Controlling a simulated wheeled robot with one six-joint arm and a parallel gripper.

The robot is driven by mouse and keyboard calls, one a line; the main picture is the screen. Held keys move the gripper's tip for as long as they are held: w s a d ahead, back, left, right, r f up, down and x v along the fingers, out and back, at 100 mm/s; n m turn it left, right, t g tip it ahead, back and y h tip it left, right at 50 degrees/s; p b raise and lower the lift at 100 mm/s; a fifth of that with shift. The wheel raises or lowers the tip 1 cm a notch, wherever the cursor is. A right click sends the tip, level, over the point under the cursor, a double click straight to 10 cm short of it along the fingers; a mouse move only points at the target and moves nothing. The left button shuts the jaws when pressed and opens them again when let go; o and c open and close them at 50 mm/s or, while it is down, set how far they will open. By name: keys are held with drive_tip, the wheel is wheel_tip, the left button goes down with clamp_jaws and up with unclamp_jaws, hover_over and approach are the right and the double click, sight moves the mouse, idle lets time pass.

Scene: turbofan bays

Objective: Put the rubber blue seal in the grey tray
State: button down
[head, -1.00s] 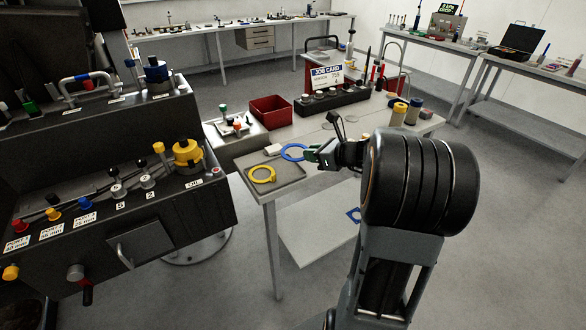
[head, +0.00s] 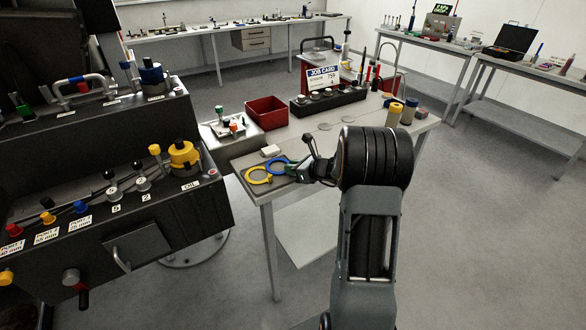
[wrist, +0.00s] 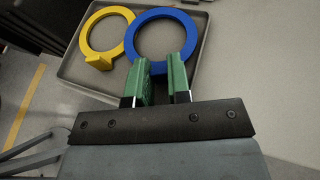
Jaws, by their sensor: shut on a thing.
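The blue seal (head: 277,159) is a flat ring, and my gripper (head: 292,167) is shut on its near edge. In the wrist view the blue seal (wrist: 160,14) shows between the green fingers of my gripper (wrist: 164,66). It is over the right part of the grey tray (wrist: 108,74), inside the rim's outline. I cannot tell whether it touches the tray floor. A yellow ring (wrist: 87,30) with a small tab lies in the tray, just left of the blue seal. The yellow ring (head: 258,182) also shows in the head view.
A white block (head: 271,150) lies behind the tray on the table. The table's middle is mostly clear.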

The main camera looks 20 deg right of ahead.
drive_tip(key=c, duration=1.3)
unclamp_jaws()
drive_tip(key=shift+c, duration=0.2)
drive_tip(key=shift+s, duration=0.1)
drive_tip(key=v, duration=1.1)
drive_tip(key=s+a+r+n+g, duration=0.1)
drive_tip(key=s+a+n+g, duration=0.2)
drive_tip(key=a+n, duration=0.35)
drive_tip(key=s+a+r+n+g, duration=0.1)
drive_tip(key=s+a+n+g, duration=0.2)
drive_tip(key=a+n, duration=0.3)
drive_tip(key=s+a+n+g+h, duration=0.1)
drive_tip(key=s+a+n+h, duration=0.2)
drive_tip(key=s+n, duration=0.3)
drive_tip(key=s+a+n+g+h, duration=0.1)
drive_tip(key=s+a+n+h, duration=0.2)
drive_tip(key=n, duration=0.9)
drive_tip(key=s, duration=0.3)
drive_tip(key=shift+r+h, duration=0.25)
drive_tip(key=shift+h, duration=0.05)
drive_tip(key=shift+r, duration=0.1)
